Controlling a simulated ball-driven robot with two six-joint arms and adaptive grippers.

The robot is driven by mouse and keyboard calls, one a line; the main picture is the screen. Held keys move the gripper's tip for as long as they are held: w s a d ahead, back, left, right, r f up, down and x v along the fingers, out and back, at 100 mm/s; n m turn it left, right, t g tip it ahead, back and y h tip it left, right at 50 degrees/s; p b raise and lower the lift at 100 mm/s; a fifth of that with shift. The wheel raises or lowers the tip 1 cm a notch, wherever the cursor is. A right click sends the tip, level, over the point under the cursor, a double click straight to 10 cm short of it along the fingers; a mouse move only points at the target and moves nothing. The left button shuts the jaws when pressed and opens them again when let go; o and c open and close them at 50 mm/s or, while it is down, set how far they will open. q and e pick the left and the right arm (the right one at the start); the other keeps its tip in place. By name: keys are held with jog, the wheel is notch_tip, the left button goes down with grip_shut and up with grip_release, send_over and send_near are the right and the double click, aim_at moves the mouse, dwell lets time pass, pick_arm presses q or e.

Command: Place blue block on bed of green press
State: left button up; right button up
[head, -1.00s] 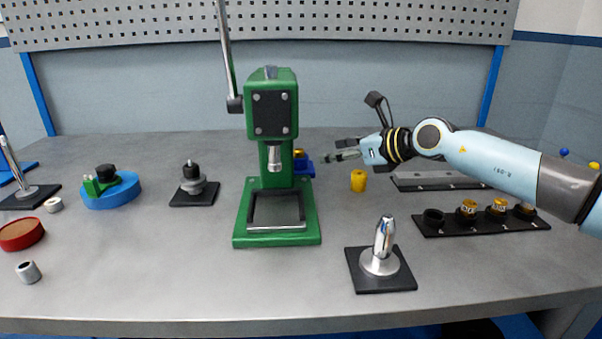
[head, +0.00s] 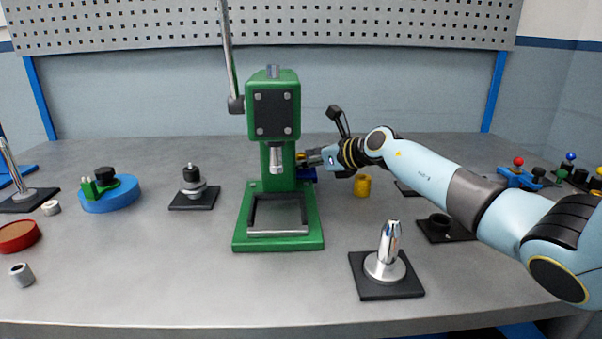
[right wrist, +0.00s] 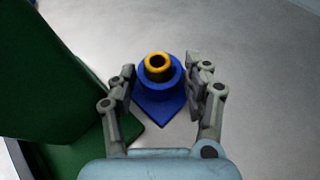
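The green press (head: 286,182) stands mid-table, with its handle raised at the upper left. Its bed (head: 278,229) is low at the front, with nothing on it. The blue block (head: 309,176) sits on the table behind the press's right side, partly hidden by it and my gripper. In the right wrist view the blue block (right wrist: 160,106) has a round top with a yellow ring (right wrist: 159,66) in it. My right gripper (right wrist: 161,82) is open, with one finger on each side of the block and narrow gaps showing. My left gripper is not in view.
The press's green side (right wrist: 45,75) is close to my right gripper's left finger. A yellow cylinder (head: 362,186) stands to the right. A silver post on a black plate (head: 387,289) is at the front right. Table left of the press is clear up to a black-plated fixture (head: 194,201).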

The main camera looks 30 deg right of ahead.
jog(key=c, duration=0.9)
grip_shut()
jog(key=shift+r, duration=0.1)
